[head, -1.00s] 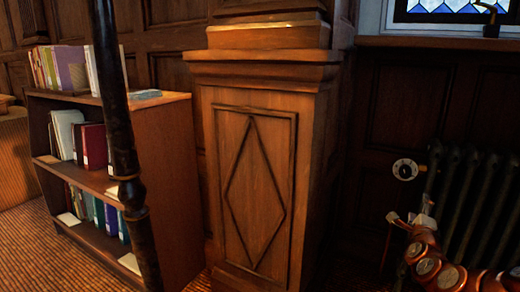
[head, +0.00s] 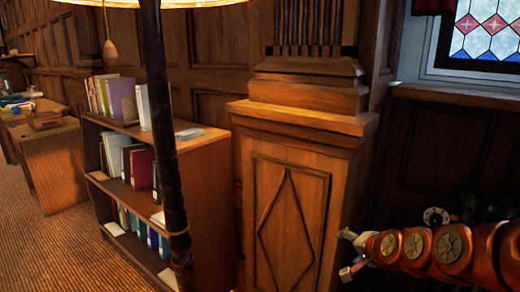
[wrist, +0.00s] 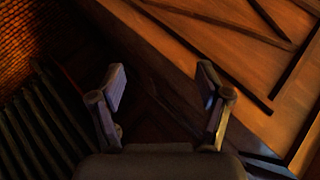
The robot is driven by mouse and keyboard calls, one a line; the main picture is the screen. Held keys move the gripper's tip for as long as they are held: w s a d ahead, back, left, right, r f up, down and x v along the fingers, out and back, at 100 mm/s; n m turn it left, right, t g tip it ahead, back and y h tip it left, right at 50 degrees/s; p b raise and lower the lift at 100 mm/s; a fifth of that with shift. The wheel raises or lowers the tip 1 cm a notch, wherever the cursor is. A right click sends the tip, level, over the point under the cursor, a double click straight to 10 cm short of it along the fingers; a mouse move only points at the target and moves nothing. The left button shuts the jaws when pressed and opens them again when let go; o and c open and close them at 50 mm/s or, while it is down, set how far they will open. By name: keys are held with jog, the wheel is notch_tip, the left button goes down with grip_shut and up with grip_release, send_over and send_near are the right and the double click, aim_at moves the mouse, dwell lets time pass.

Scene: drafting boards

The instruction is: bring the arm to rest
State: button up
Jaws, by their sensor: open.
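My gripper (wrist: 162,88) shows in the wrist view with its two fingers spread apart and nothing between them. Beyond it lie dark panelling and the side of a wooden pedestal (wrist: 215,60). In the head view my gripper (head: 350,255) is at the lower right, at the end of my orange-brown arm. It appears in front of the right side of the wooden pedestal (head: 290,225). I cannot tell from the head view how far it is from the pedestal.
A low bookcase (head: 205,200) with several books stands left of the pedestal. A dark lamp pole (head: 165,130) rises in front of it. A desk (head: 50,165) is at the far left. A radiator (wrist: 35,125) shows in the wrist view. Carpet (head: 50,250) is clear at lower left.

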jog(key=s+a+r+n+g+p, duration=0.2)
jog(key=s+r+p, duration=0.4)
jog(key=s, duration=0.6)
jog(key=s+a+r+n+g+h+p, duration=0.1)
jog(key=s+r+n+g+p, duration=0.3)
jog(key=s, duration=0.9)
jog(key=s+a+r+n+g+h+p, duration=0.1)
jog(key=s+a+r+n+g+p, duration=0.2)
jog(key=s+r+p, duration=0.6)
jog(key=s+g, duration=0.2)
jog(key=s, duration=0.1)
jog(key=shift+s+n+g, duration=0.35)
jog(key=shift+n+g, duration=0.05)
jog(key=shift+r, duration=0.1)
